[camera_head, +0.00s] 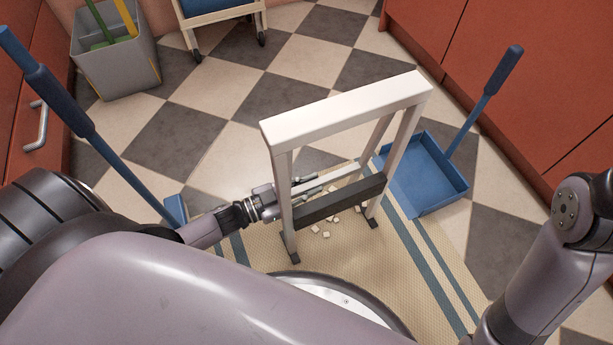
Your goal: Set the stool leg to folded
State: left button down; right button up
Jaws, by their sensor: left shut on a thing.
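The stool (345,108) is a white frame with a flat top bar, standing upright on the beige mat in the middle of the head view. Its legs (284,205) end in dark feet. A dark bar (340,202) runs low across the front, and a pale leg or rung shows behind it, apart from the front frame. My left gripper (268,202) is at the stool's left side, shut on a stool leg.
A blue dustpan (428,178) with an upright handle stands just right of the stool. A blue-handled broom (110,160) leans at left. Small pale cubes (326,234) lie under the stool on the striped mat (420,262). A grey bin (118,60) and red cabinets (500,70) border the checkered floor.

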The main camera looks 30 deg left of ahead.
pick_arm(q)
jog(key=c, duration=1.5)
grip_release()
jog(key=v, duration=1.2)
